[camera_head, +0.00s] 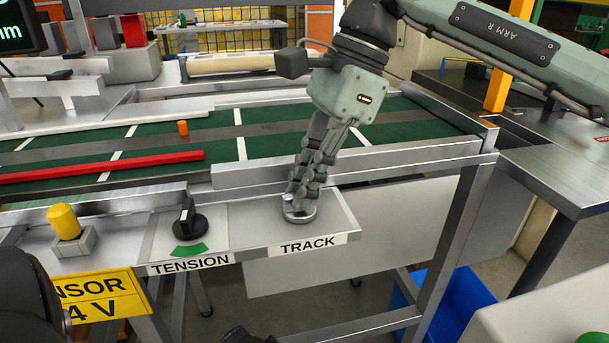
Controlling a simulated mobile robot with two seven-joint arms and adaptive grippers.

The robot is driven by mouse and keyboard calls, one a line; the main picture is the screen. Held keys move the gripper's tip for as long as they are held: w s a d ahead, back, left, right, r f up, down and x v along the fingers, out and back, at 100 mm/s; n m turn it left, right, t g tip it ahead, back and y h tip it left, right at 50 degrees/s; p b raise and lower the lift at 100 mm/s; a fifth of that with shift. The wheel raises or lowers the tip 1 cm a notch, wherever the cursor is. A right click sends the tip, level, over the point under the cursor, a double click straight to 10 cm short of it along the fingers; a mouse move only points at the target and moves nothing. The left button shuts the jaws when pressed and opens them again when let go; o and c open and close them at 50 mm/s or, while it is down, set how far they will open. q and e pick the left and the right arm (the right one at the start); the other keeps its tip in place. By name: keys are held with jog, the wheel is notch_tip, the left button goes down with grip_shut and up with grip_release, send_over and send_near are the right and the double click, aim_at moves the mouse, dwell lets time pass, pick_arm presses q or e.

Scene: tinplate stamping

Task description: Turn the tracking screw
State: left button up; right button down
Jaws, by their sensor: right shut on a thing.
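The tracking screw (300,211) is a round silver knob on the grey metal shelf, just above the white label reading TRACK (307,244). My right gripper (301,198) comes down on it from above, its fingers shut on the knob and hiding its upper part. My right arm reaches in from the upper right. A dark part at the lower left corner may be my left arm, but no left gripper fingers can be made out.
A black TENSION knob (189,222) with a green mark stands left of the screw. A yellow cylinder (65,221) sits further left. Behind runs a green conveyor belt (270,120) with a red bar (100,167) and a small orange piece (183,128). A metal rail (400,160) borders the belt.

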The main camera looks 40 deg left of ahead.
pick_arm(q)
jog(key=shift+w+f, duration=0.1)
jog(key=shift+f, duration=0.15)
pick_arm(e)
jog(key=shift+n, duration=0.3)
jog(key=c, duration=1.6)
grip_release()
jog(key=v, duration=1.2)
jog(key=shift+a+r, duration=0.1)
jog(key=shift+a, duration=0.1)
